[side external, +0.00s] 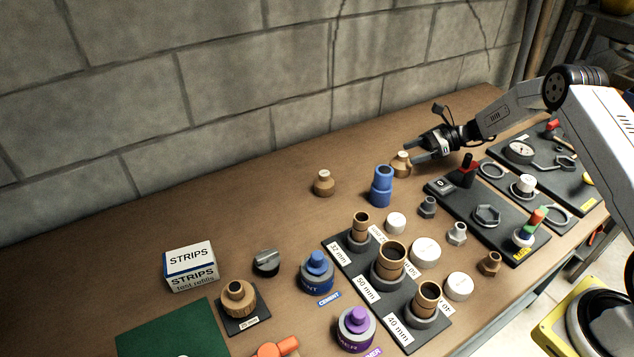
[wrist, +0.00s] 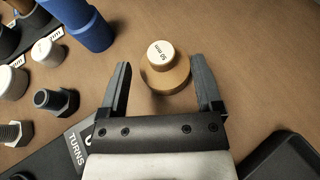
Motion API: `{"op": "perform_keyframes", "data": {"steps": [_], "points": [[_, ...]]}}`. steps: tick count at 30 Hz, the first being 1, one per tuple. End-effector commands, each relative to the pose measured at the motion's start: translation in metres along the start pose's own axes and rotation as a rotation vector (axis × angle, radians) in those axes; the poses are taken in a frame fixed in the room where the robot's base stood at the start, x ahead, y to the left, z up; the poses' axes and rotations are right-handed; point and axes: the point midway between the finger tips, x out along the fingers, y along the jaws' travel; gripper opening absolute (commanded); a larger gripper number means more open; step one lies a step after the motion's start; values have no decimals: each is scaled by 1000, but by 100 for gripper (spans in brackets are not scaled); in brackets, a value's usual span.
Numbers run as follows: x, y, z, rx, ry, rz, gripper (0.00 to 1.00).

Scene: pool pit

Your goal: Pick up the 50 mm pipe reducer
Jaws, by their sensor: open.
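The 50 mm pipe reducer (wrist: 164,66) is a tan stepped piece with a white top marked "50 mm". It stands on the brown bench, and in the side view it shows (side external: 402,164) beside my gripper, partly hidden by a finger. My gripper (wrist: 164,88) is open, with one finger on each side of the reducer in the wrist view and a gap visible on both sides. In the side view my gripper (side external: 414,152) is low over the bench at the reducer. A similar tan reducer (side external: 324,183) stands further left.
A blue stepped pipe (side external: 381,186) stands close to the reducer. A black board (side external: 487,216) with a red-handled valve (side external: 467,171) lies in front of my gripper. Several caps and fittings stand nearer the labelled pipe rack (side external: 340,262). The bench behind the reducers is clear up to the wall.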

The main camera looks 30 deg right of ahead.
Motion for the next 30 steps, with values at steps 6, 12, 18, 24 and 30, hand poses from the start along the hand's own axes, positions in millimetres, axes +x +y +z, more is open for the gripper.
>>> {"op": "perform_keyframes", "data": {"steps": [6,12,18,24,30], "points": [[27,-1,-1,-1,0,2,83],[38,-1,-1,-1,1,1,83],[38,-1,-1,-1,1,0,83],[38,-1,-1,-1,1,0,83],[37,-1,-1,-1,1,0,45]]}}
